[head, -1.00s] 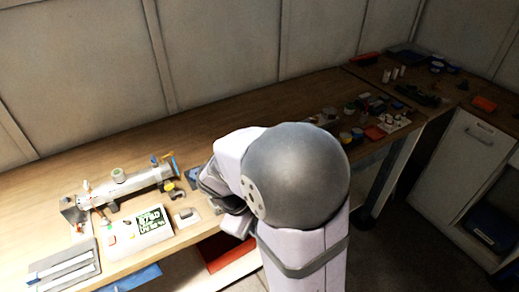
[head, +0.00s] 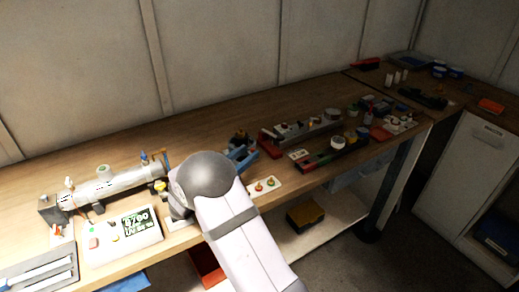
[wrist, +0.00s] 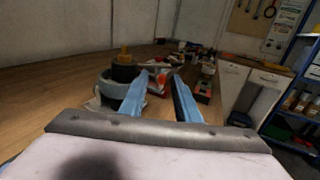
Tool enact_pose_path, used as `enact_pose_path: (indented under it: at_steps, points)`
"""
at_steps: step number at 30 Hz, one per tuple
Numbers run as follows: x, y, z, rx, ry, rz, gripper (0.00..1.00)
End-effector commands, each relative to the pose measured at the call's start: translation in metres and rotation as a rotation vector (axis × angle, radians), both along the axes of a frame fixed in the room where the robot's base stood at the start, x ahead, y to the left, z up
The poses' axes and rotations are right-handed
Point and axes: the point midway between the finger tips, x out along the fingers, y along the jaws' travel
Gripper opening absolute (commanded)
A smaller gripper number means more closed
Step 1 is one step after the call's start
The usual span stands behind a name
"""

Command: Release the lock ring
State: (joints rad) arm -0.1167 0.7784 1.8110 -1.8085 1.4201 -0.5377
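The reactor, a silver cylinder (head: 115,186), lies on the bench at the left in the head view. Its right end carries blue and orange upright parts (head: 152,159) and a yellow knob (head: 160,185). I cannot single out the lock ring for sure. My arm covers the area just right of that end and hides my gripper in the head view. In the wrist view my gripper (wrist: 160,75) shows two blue fingers apart, with nothing held between them. A round grey-blue piece with a black and orange top (wrist: 123,68) stands just left of the fingers.
A white control box with a lit display (head: 141,222) sits in front of the reactor. A blue fixture (head: 241,153), a two-button panel (head: 264,186) and a rack of parts (head: 300,130) stand right of my arm. Bare bench lies behind the reactor.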

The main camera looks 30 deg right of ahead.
Motion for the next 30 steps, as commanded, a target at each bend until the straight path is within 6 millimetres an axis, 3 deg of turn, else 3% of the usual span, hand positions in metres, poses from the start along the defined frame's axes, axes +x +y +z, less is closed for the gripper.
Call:
enact_pose_path:
  at_steps: [8, 21, 30]
  points:
    - [0.003, -0.008, 0.003, -0.006, -0.002, -0.004, 0.29]
    - [0.022, -0.057, 0.005, -0.004, -0.005, -0.006, 0.29]
    - [0.028, -0.068, 0.003, -0.004, -0.005, -0.004, 0.29]
